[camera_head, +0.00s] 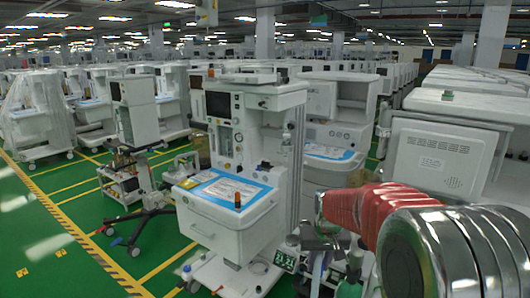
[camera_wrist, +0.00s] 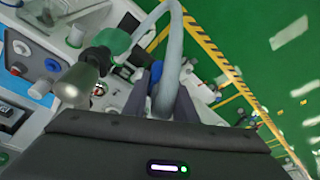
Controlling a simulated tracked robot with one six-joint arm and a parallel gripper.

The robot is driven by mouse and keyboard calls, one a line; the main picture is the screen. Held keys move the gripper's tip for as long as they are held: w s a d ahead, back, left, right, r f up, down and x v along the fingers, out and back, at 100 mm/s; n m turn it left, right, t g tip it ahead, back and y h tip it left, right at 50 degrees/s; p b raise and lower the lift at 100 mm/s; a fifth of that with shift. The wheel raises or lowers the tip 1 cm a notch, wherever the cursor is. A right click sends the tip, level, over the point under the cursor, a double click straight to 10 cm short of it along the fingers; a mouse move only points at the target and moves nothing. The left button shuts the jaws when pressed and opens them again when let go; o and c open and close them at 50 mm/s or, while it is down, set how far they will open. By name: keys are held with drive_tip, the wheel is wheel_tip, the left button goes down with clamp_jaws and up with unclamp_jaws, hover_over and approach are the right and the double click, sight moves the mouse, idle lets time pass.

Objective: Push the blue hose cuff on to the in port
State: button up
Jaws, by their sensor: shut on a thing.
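My gripper (camera_wrist: 158,84) is in the middle of the wrist view, with a finger on each side of the blue hose cuff (camera_wrist: 154,87). It is shut on the cuff, which is mostly hidden between the fingers. A grey hose (camera_wrist: 168,45) rises from the cuff and bends over at the top. Left of the fingers are a grey metallic cylinder (camera_wrist: 84,82) and a green rounded part (camera_wrist: 112,42) on the machine. I cannot tell which part is the in port, or whether the cuff touches it. In the head view my gripper is not clearly seen.
A white anaesthesia cart (camera_head: 225,215) with a blue-edged worktop stands mid-view in the head view. Green floor with a yellow-black stripe (camera_wrist: 215,60) is open at right there.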

wheel_tip(320, 180, up, 10)
drive_tip(key=w+m+h, duration=0.1)
drive_tip(key=w+m, duration=0.1)
drive_tip(key=m, duration=0.1)
drive_tip(key=shift+w, duration=0.25)
